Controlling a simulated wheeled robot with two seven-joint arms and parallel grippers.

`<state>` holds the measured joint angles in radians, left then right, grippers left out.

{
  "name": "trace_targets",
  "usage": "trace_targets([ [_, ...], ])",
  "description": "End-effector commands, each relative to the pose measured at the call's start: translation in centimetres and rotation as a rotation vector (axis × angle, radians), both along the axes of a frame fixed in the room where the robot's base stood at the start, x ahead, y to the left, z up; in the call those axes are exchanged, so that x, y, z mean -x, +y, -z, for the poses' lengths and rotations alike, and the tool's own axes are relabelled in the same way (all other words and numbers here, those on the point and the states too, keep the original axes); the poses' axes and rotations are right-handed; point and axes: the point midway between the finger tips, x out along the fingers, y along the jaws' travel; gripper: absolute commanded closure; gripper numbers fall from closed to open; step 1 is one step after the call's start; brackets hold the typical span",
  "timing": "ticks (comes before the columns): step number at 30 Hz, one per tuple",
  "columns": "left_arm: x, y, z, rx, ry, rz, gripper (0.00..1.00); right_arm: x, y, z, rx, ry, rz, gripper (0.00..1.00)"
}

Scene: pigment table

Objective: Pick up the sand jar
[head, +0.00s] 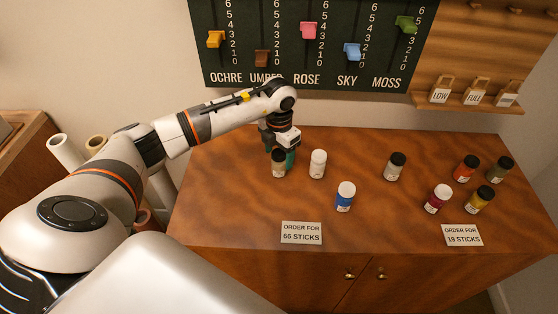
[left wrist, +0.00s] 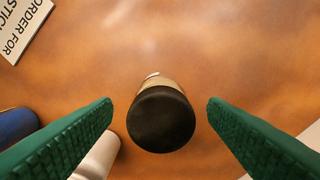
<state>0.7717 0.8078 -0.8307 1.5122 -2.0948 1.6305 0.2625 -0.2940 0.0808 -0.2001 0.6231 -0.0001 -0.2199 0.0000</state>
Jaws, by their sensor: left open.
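The sand jar (head: 279,170), beige with a black lid, stands upright at the back left of the wooden cabinet top. My left gripper (head: 280,153) is over it with green-padded fingers pointing down. In the left wrist view the jar's black lid (left wrist: 161,120) lies between the two open fingers (left wrist: 160,108), with a gap on each side. The gripper is open and empty. Most of the jar's body is hidden under its lid in that view. My right gripper is not in view.
A white-lidded pale jar (head: 318,165) stands close right of the sand jar, and a blue jar (head: 345,198) in front. A black-lidded pale jar (head: 394,168) and several coloured jars are further right. Order cards (head: 302,233) lie at the front. A slider board (head: 310,45) hangs behind.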

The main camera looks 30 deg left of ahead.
Motion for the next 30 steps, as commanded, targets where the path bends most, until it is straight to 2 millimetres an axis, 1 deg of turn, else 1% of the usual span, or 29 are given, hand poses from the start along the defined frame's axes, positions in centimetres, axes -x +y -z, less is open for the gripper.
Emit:
trace_targets([
  [1,0.0,0.0,0.6,0.000,0.003,0.000,0.32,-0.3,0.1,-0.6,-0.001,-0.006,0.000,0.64],
  [3,0.0,0.0,1.5,0.002,0.002,0.000,0.32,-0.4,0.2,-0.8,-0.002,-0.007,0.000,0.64],
  [6,0.0,0.0,2.2,0.000,0.000,0.000,0.32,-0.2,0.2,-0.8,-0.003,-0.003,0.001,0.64],
  [13,-0.1,0.0,2.4,0.000,-0.002,0.001,0.32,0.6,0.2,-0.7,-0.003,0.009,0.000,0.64],
  [22,-0.1,0.0,2.3,0.000,-0.001,0.001,0.81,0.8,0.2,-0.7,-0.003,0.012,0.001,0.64],
  [23,-0.1,0.0,2.3,0.000,-0.002,0.001,0.83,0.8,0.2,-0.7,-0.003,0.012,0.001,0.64],
  [30,-0.1,0.1,2.1,0.001,-0.003,0.001,0.83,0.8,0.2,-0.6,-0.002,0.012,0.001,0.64],
])
